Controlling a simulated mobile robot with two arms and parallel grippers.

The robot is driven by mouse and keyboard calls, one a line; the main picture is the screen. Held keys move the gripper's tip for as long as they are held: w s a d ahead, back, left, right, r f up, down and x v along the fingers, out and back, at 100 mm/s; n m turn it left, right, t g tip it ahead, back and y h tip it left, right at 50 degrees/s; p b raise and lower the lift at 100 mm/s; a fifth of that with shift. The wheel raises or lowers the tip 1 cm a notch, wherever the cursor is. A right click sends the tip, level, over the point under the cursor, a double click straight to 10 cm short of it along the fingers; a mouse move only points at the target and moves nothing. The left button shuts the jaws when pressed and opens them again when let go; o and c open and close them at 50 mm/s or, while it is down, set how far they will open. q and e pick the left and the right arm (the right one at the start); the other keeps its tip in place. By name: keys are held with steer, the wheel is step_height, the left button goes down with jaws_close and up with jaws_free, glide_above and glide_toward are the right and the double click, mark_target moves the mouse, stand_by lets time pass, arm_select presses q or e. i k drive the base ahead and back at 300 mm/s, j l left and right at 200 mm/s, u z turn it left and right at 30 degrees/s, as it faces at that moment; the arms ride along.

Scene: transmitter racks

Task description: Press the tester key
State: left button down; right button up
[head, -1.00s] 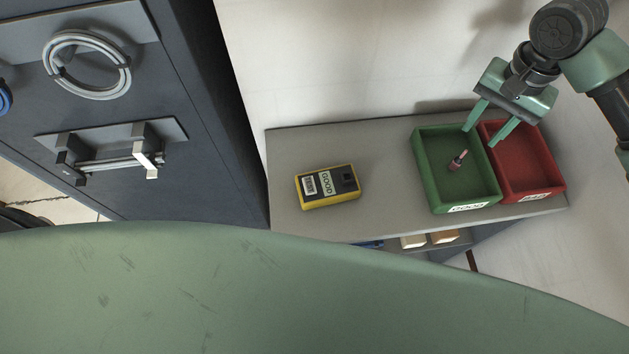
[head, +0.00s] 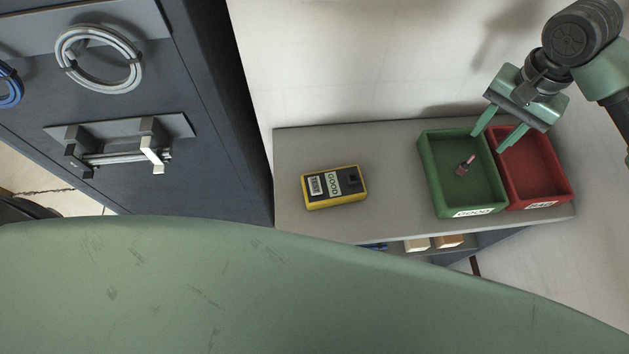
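The tester (head: 335,188) is a yellow and black box with a label reading GOOD and a barcode label. It lies on the left part of the grey bench top (head: 390,212). A small dark square, perhaps the key, shows at its right end. My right gripper (head: 488,142) is above the bins at the right, well away from the tester. Its two green fingers are apart with nothing between them. My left gripper is not in view.
A green bin (head: 431,178) labelled GOOD holds a small pinkish part (head: 465,165). A red bin (head: 569,180) stands beside it. A dark rack (head: 215,120) with a handle (head: 118,158) and a grey cable coil (head: 68,68) is at the left. The bench between tester and green bin is clear.

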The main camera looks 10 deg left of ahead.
mark_target(314, 183)
steer(key=k+j, duration=0.3)
steer(key=k, duration=0.15)
steer(key=k+j, duration=0.65)
steer(key=k, duration=0.25)
